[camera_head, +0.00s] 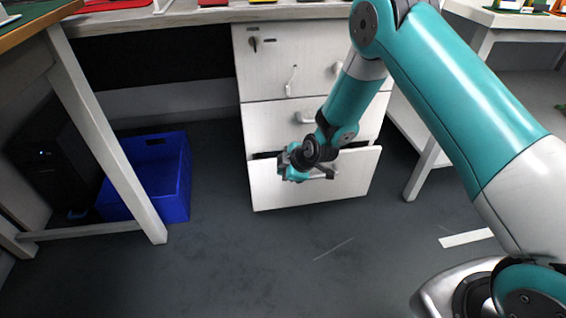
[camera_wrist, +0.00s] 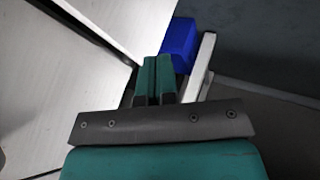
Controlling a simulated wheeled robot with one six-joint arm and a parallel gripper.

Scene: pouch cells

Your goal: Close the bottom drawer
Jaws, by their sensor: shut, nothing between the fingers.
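The white drawer cabinet (camera_head: 270,75) stands under the desk in the head view. Its bottom drawer (camera_head: 280,194) is pulled out somewhat, with a dark gap along its top edge. My gripper (camera_head: 290,176) is in front of the bottom drawer, near its upper edge and handle, and partly hides them. In the wrist view my gripper's teal fingers (camera_wrist: 157,78) are together with nothing between them, beside white cabinet surfaces. I cannot tell whether the gripper touches the drawer.
A blue crate (camera_head: 160,180) sits on the floor to the left, behind a white table leg (camera_head: 105,140). It also shows in the wrist view (camera_wrist: 179,42). The grey floor (camera_head: 240,260) before the cabinet is clear. Another table's leg (camera_head: 425,168) stands to the right.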

